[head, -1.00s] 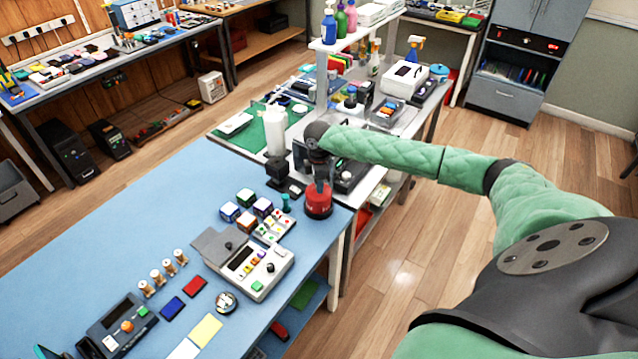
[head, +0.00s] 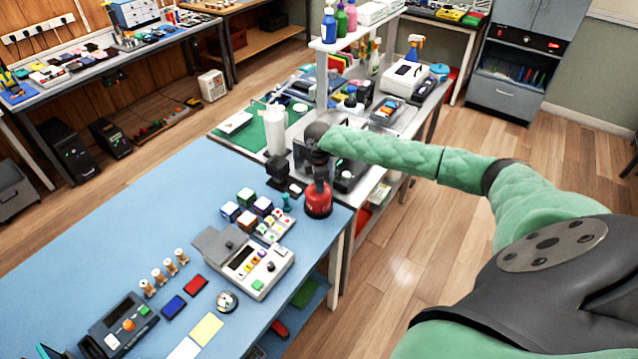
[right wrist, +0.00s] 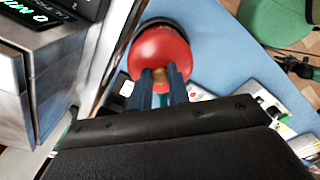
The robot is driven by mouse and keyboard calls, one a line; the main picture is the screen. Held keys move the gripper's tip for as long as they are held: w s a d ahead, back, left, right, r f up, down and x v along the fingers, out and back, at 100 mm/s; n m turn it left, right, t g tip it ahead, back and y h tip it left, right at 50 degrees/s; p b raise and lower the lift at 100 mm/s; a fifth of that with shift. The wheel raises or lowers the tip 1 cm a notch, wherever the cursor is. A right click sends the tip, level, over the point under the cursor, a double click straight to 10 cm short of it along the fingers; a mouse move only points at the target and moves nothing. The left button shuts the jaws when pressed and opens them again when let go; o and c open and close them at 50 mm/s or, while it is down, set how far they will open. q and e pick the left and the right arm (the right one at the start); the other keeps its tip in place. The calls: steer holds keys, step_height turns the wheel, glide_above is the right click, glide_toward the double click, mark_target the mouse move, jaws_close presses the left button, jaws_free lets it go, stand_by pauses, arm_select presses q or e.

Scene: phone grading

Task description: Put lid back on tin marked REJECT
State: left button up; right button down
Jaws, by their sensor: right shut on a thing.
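A red tin (head: 318,207) stands near the right corner of the blue table in the head view; I cannot read its marking. A red domed lid (right wrist: 160,48) with a small tan knob is over the tin's mouth in the right wrist view. My right gripper (head: 319,181) points down from above, and its fingers (right wrist: 161,76) are shut on the lid's knob. The lid looks to be at the tin's rim, but I cannot tell whether it is fully seated. The fingers hide part of the lid. My left gripper is not in view.
A white grading device (head: 258,270) and several coloured cubes (head: 247,197) lie left of the tin. A dark stand (head: 278,170) is close behind it. A white bench (head: 373,178) with equipment adjoins the table. The table's right edge is near the tin.

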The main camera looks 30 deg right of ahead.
steer(key=shift+p, duration=0.4)
stand_by(0.3)
steer(key=c, duration=0.8)
jaws_free()
steer(key=shift+o, duration=0.2)
steer(key=shift+r+p, duration=2.1)
steer(key=shift+r, duration=1.4)
